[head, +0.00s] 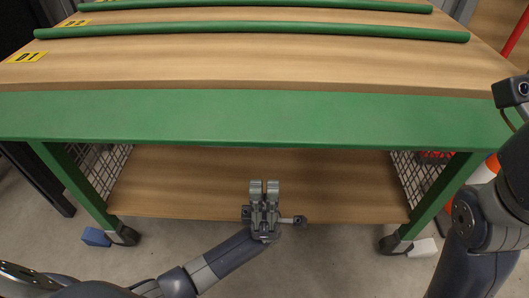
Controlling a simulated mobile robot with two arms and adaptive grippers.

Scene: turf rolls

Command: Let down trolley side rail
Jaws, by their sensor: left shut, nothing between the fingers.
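The trolley has a wooden top deck (270,70), a green frame and a lower wooden shelf (180,185). A wide flat green board (250,118) runs along its near long side, just below the top deck's edge. I cannot tell whether this board is the side rail or how it is fixed. My left gripper (264,186) is shut and empty, fingers pointing forward. It appears in front of the lower shelf, below the green board and apart from it. My right arm is at the right edge; its gripper's fingers are not in view.
Two green bars (250,29) cross the top deck, with yellow labels (26,57) at the left. Green legs (75,190) stand on castors (123,234). Wire mesh closes the shelf ends. An orange and white object (485,170) stands behind my right arm. The near floor (330,255) is clear.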

